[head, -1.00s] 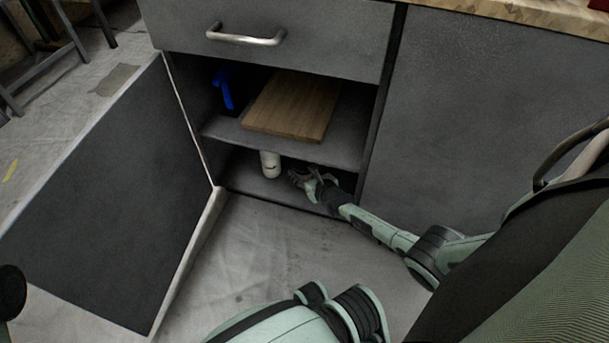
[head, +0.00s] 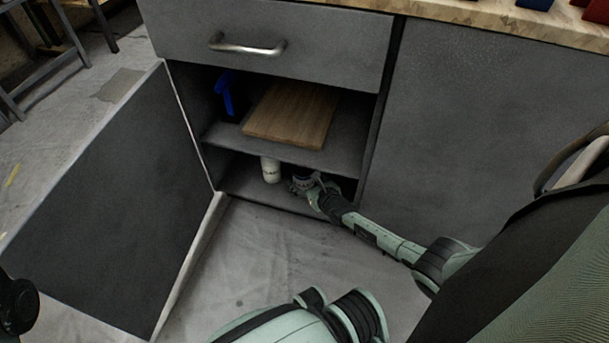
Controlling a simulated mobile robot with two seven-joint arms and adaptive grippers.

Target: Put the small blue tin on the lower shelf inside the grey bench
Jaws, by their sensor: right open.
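The grey bench (head: 259,194) stands with its left door swung open, showing an upper and a lower shelf. My right gripper (head: 303,186) is open, low inside the bench at the lower shelf, right of a white cylinder (head: 271,170). A small dark shape shows at its fingers. I cannot tell whether this is the small blue tin or part of the gripper, and no tin can be clearly made out. My left gripper is not in view.
The open door (head: 105,205) spreads over the floor at left. The upper shelf (head: 230,134) holds a wooden board (head: 292,113) and a blue object (head: 226,97). A closed drawer with a metal handle (head: 247,46) is above. Items lie on the worktop (head: 480,15).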

